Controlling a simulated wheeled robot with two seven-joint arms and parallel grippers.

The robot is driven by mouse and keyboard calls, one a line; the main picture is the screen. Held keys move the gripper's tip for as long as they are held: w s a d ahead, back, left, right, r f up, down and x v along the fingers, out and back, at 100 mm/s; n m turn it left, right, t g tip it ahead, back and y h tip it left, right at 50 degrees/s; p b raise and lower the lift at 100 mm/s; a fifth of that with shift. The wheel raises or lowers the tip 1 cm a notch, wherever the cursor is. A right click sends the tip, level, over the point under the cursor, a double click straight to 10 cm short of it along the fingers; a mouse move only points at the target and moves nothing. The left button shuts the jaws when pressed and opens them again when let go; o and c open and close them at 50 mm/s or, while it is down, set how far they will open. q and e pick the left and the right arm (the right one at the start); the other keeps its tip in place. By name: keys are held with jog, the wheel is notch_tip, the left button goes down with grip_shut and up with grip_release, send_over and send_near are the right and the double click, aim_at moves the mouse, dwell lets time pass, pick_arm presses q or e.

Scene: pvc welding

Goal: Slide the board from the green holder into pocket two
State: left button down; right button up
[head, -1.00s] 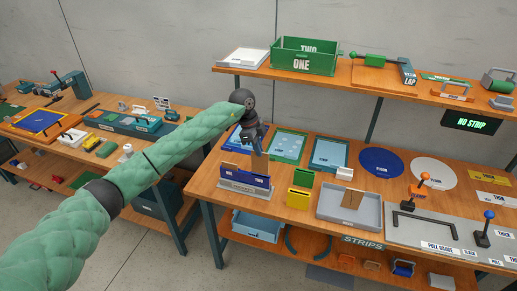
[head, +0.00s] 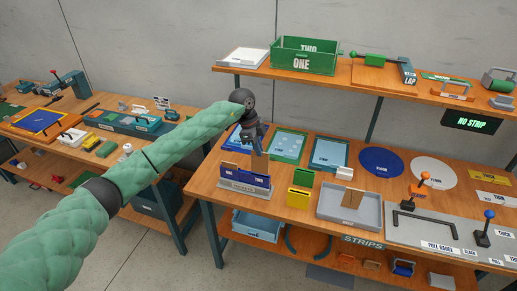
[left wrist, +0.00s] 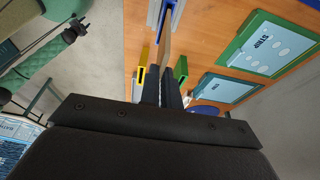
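My left gripper (head: 259,146) is shut on a thin brown board (head: 259,164) and holds it upright above the right-hand part of the blue pocket holder (head: 246,182), at the pocket marked TWO. The board's lower end meets the holder's top; how deep it sits cannot be told. In the left wrist view the board (left wrist: 166,46) runs edge-on from the fingers (left wrist: 162,88) toward the blue holder (left wrist: 172,4). The green holder (head: 303,178) stands to the right, with no board showing in it. My right gripper is not in view.
A yellow holder (head: 299,198) stands in front of the green one. A grey tray (head: 330,212) with a brown board in it is further right. Labelled mats (head: 329,154) lie behind. Brown shows in the holder's left pocket. The table's front edge is close to the holder.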

aim_at(261, 173)
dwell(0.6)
pick_arm(q)
jog(key=shift+f+b, duration=0.4)
jog(key=shift+f, duration=0.3)
jog(key=shift+f+b, duration=1.85)
jog(key=shift+f, duration=2)
jog(key=c, duration=1.5)
grip_release()
jog(key=shift+c, duration=0.2)
jog(key=shift+r, duration=0.15)
jog(key=shift+w+a+r+b, duration=0.1)
jog(key=shift+a+r+b, duration=0.05)
jog(key=shift+r+b, duration=0.2)
jog(key=b+v, duration=0.2)
jog(key=v, duration=0.3)
jog(key=shift+a+r, duration=0.1)
jog(key=shift+r, duration=0.2)
jog(key=shift+a+r, duration=0.15)
jog(key=shift+r, duration=0.4)
